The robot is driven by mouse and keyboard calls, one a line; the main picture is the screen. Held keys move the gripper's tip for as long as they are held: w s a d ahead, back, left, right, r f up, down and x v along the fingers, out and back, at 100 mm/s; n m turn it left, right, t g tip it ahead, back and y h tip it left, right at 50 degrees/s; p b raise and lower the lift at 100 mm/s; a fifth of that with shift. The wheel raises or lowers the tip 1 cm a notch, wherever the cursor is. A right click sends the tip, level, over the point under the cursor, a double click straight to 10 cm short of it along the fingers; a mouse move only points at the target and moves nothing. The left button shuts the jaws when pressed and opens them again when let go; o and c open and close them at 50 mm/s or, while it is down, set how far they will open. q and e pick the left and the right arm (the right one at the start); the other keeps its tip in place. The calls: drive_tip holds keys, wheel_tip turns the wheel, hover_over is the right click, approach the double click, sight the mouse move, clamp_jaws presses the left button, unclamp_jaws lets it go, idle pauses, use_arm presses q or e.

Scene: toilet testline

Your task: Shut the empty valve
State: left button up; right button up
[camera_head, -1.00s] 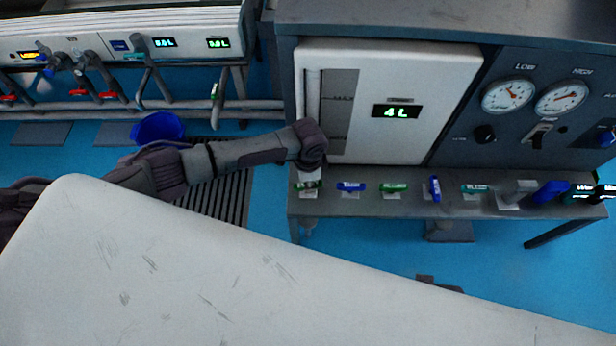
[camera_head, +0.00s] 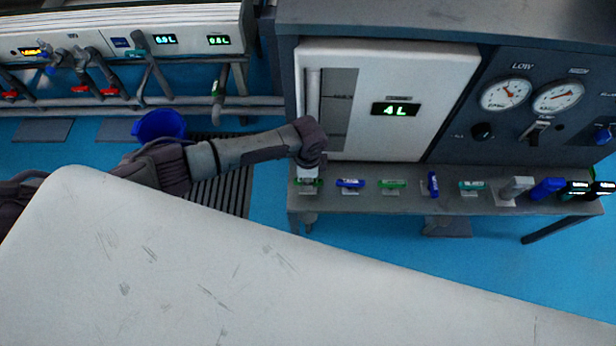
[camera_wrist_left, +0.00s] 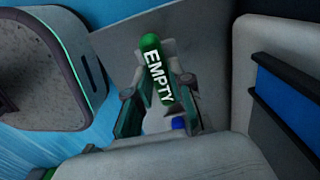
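The empty valve has a green handle (camera_wrist_left: 155,68) marked EMPTY in the left wrist view. It points away from me, between the two fingers of my left gripper (camera_wrist_left: 158,95). The fingers stand apart on either side of the handle, with some space visible beside it. In the head view, my left gripper (camera_head: 309,174) reaches down to the far-left end of the valve shelf (camera_head: 400,202), where the arm and gripper cover most of the valve. My right gripper is not in view.
Several other valve handles sit along the shelf, including a blue one (camera_head: 350,183) and a green one (camera_head: 393,184) to the right. A white tank panel (camera_head: 440,75) reading 4 L rises behind. A blue bucket (camera_head: 158,125) stands on the floor at left.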

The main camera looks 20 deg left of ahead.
use_arm(q)
drive_tip(key=o, duration=0.4)
wheel_tip(320, 180, up, 12)
drive_tip(key=shift+r, duration=0.1)
idle(0.4)
drive_tip(key=shift+d, duration=0.1)
idle(0.3)
